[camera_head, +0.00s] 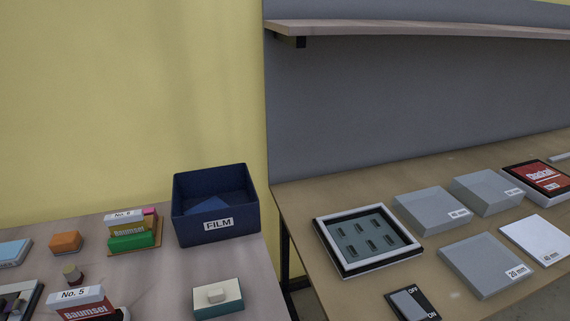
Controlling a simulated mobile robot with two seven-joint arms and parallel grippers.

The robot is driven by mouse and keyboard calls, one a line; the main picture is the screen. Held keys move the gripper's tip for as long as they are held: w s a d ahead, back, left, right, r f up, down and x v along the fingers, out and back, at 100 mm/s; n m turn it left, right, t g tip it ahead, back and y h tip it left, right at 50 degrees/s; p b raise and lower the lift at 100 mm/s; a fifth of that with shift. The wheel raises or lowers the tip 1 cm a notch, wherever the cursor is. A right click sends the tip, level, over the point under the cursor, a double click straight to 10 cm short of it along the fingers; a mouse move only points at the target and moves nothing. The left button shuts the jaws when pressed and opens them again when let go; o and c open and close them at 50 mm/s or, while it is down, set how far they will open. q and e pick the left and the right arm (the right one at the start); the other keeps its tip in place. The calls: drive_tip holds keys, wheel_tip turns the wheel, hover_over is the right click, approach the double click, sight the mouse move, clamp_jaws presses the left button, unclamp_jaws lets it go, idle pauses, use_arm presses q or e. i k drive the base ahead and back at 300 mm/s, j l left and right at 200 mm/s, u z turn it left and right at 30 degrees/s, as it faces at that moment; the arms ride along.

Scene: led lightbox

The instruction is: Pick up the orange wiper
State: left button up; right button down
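A small orange block (65,242), the only plainly orange loose thing in view and likely the orange wiper, lies on the left table. It sits between a light blue block (14,252) on its left and a stack of coloured boxes labelled No. 6 (127,231) on its right, apart from both. Nothing covers it. Neither of my grippers shows in the head view.
A dark blue FILM bin (217,222) stands at the back right of the left table.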

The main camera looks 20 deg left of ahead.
sight(62, 243)
drive_tip(key=u, duration=2.3)
